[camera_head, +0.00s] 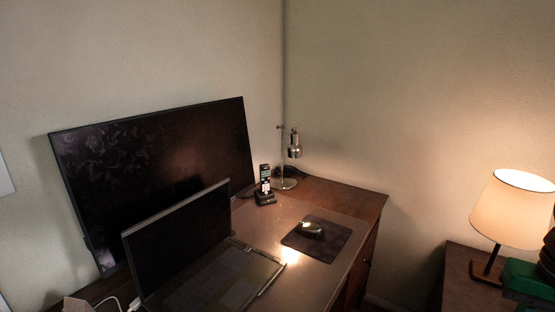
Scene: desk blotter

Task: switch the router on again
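I cannot make out a router in the head view. My gripper is not in view. At the bottom left edge, the corner of a light brownish object (76,304) shows, cut off by the frame, and I cannot tell what it is. A white cable end (133,304) lies beside the laptop's left side. A cordless phone (265,182) stands upright in its dark cradle behind the desk blotter (336,216), with its small screen facing out.
An open laptop (178,243) stands before a large dark monitor (160,170). A pen (271,279) lies beside it. A mouse (312,228) rests on a dark pad (328,244). A metal desk lamp (288,184) stands behind. At right are a lit lamp (512,212) and a green object (528,279).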

